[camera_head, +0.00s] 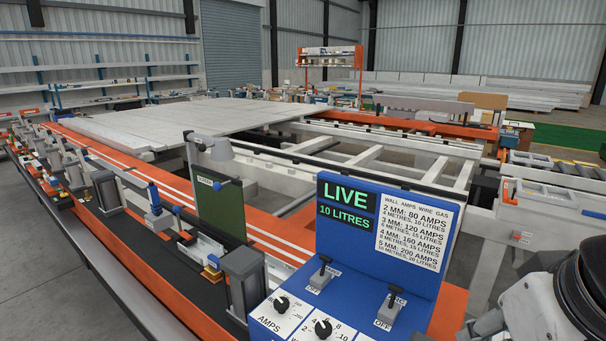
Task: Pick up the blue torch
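I cannot make out the blue torch for certain. A small upright blue piece (154,196) stands on the long bench at the left, among grey blocks, and I cannot tell whether it is the torch. Another small blue piece (212,268) sits lower on the same bench beside a grey block, also too small to name. My gripper is not in view; only part of my arm shows at the lower right edge.
A blue control box (334,260) reading LIVE, 10 LITRES, with knobs and switches, stands close in front. A dark green panel (221,213) and a grey lamp (214,151) stand left of it. A large orange-and-grey frame (268,232) lies behind. The grey floor (45,290) at left is clear.

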